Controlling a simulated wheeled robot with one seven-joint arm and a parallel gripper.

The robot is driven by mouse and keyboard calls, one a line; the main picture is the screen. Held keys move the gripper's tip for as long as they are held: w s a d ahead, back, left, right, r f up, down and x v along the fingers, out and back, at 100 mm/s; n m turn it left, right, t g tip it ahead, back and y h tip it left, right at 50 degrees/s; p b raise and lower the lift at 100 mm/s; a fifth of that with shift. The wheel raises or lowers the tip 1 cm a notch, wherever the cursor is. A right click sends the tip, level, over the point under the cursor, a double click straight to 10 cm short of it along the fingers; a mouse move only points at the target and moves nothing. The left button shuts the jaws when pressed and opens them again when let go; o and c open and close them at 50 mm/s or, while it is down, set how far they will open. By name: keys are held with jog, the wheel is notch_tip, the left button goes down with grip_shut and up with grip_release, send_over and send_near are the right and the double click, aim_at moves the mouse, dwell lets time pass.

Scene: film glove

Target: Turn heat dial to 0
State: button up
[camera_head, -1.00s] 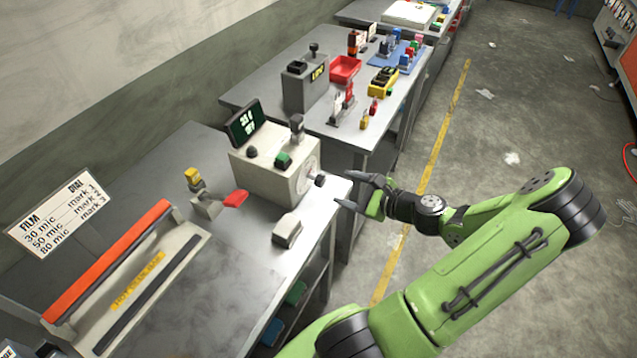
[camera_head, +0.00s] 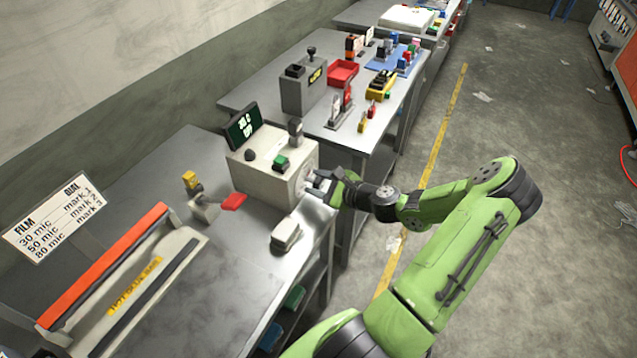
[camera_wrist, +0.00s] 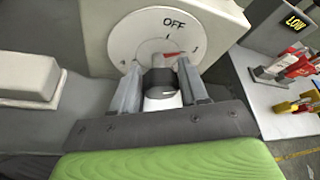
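The heat dial (camera_wrist: 124,43) is a white disc on the side of a cream control box (camera_head: 250,174). In the wrist view "OFF" stands at its top, and a red pointer (camera_wrist: 175,53) points right, well clockwise of OFF. A dark knob (camera_wrist: 159,82) sticks out from the dial's middle. My gripper (camera_wrist: 160,76) has one finger on each side of this knob, very close to it. I cannot tell whether the fingers press on it. In the head view my gripper (camera_head: 322,186) is at the box's right side and hides much of the dial.
The box carries a small green-lit display (camera_head: 243,126) and a green button (camera_head: 281,162). A pale block (camera_head: 286,235) lies on the bench in front. A sealer with an orange bar (camera_head: 105,265) is at the left. A second bench (camera_head: 258,98) with several items stands behind.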

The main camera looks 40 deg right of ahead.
jog(key=shift+c, duration=1.1)
jog(key=shift+f+b, duration=0.1)
jog(key=shift+b, duration=0.25)
jog(key=n+b, duration=0.1)
jog(key=n+t+h+b, duration=0.1)
jog(key=b, duration=0.1)
jog(key=shift+f, duration=0.25)
jog(key=n+h+b, duration=0.1)
jog(key=n+b, duration=0.1)
jog(key=b, duration=0.2)
jog(key=shift+a+f+t, duration=0.1)
jog(key=shift+t, duration=0.3)
jog(key=n+t+h+b, duration=0.1)
jog(key=n+b, duration=0.2)
jog(key=b, duration=0.4)
jog(key=shift+n, duration=0.3)
jog(key=n+t+b, duration=0.1)
jog(key=b, duration=0.1)
jog(key=shift+n+b, duration=0.3)
jog(key=shift+b, duration=0.05)
jog(key=shift+r, duration=0.2)
jog(key=o, duration=1)
jog(key=shift+c, duration=0.2)
